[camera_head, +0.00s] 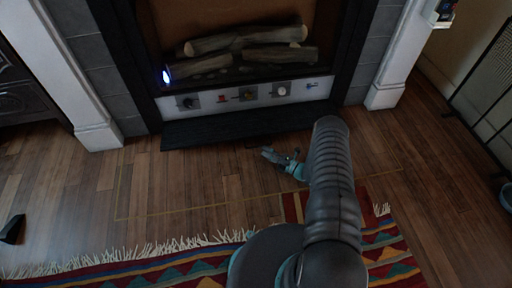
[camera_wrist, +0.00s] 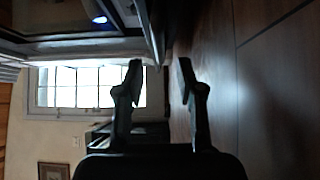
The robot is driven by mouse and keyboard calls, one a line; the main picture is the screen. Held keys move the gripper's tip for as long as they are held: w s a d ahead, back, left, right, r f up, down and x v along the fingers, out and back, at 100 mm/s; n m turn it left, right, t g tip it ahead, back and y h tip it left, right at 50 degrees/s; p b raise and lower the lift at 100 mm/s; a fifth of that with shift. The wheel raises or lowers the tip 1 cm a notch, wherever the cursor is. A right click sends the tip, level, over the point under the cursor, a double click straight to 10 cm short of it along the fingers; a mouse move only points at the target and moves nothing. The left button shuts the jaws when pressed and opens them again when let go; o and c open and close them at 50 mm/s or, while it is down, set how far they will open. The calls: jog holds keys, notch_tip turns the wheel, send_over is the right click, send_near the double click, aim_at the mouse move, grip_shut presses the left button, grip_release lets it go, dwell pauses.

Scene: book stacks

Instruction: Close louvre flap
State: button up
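The louvre flap appears to be the long black panel (camera_head: 250,126) below the fireplace's control strip. In the head view it juts outward, low over the floor, as if folded down. In the wrist view, a thin edge (camera_wrist: 152,35), probably the flap's, runs just ahead of the left finger. My gripper (camera_head: 278,157) is near the floor in front of the panel's right half, apart from it in the head view. The wrist view shows both fingers (camera_wrist: 160,72) spread with nothing between them.
The control strip (camera_head: 248,95) with several knobs sits above the panel, under the logs (camera_head: 245,40). White pillars (camera_head: 400,50) flank the fireplace. A fringed rug (camera_head: 180,268) covers the near floor. A mesh screen (camera_head: 490,85) stands at right.

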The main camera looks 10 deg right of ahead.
jog(key=x, duration=0.6)
jog(key=shift+d, duration=0.1)
grip_shut()
